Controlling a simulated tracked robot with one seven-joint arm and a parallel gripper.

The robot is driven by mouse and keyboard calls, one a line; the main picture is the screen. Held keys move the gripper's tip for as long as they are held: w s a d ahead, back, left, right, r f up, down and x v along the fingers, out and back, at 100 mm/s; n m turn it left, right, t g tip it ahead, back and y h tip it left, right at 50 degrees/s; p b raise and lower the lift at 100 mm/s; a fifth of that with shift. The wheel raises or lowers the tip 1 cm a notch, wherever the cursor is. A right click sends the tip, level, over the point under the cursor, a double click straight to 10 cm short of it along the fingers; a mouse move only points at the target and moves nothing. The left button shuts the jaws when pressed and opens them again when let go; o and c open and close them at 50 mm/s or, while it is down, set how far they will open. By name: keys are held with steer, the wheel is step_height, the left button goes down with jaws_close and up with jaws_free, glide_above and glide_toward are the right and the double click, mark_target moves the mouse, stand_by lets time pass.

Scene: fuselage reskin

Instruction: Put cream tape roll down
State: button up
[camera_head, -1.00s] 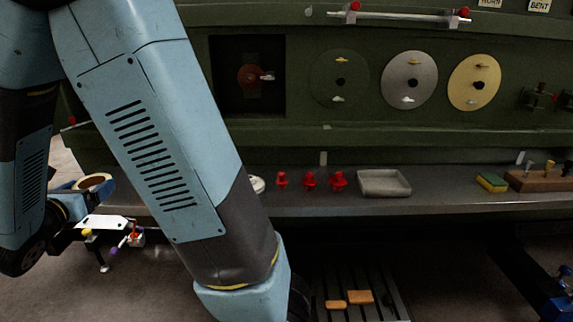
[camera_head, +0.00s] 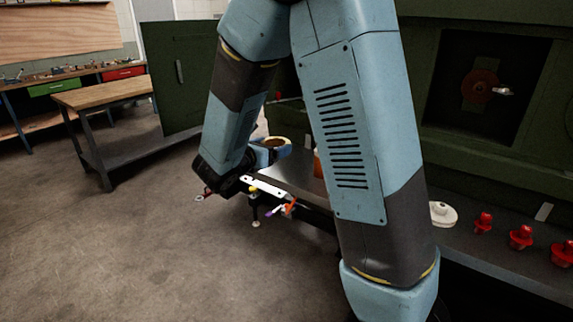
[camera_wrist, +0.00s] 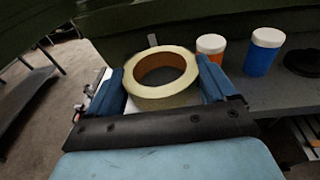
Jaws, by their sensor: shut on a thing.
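The cream tape roll (camera_wrist: 165,97) is a thick pale ring with a brown inside, lying flat with its hole facing up. My gripper (camera_wrist: 162,84) is shut on it, with a blue finger on each side of the ring. In the head view, the roll (camera_head: 283,141) shows small beside the left end of the grey bench (camera_head: 290,182), partly behind my arm. I cannot tell whether the roll touches anything beneath it.
An orange pot with a white lid (camera_wrist: 211,46) and a blue pot with a white lid (camera_wrist: 263,52) stand on the bench right of the roll. A dark round thing (camera_wrist: 303,62) lies beyond. Red knobs (camera_head: 520,237) stand farther right. Open floor lies left.

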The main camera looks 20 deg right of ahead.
steer(key=w, duration=0.1)
steer(key=w+d+f, duration=0.1)
steer(key=w, duration=0.1)
steer(key=w+d+f, duration=0.1)
steer(key=w, duration=0.1)
steer(key=shift+d+f, duration=0.2)
steer(key=shift+f, duration=0.05)
glide_above(277, 169)
steer(key=s, duration=0.2)
steer(key=f, duration=0.4)
steer(key=shift+w+a+f, duration=0.2)
steer(key=shift+a, duration=0.05)
steer(key=shift+w+d+f, duration=0.25)
steer(key=shift+w+f, duration=0.35)
steer(key=shift+f, duration=1.7)
steer(key=o, duration=1)
steer(key=shift+f, duration=0.1)
steer(key=shift+c, duration=0.2)
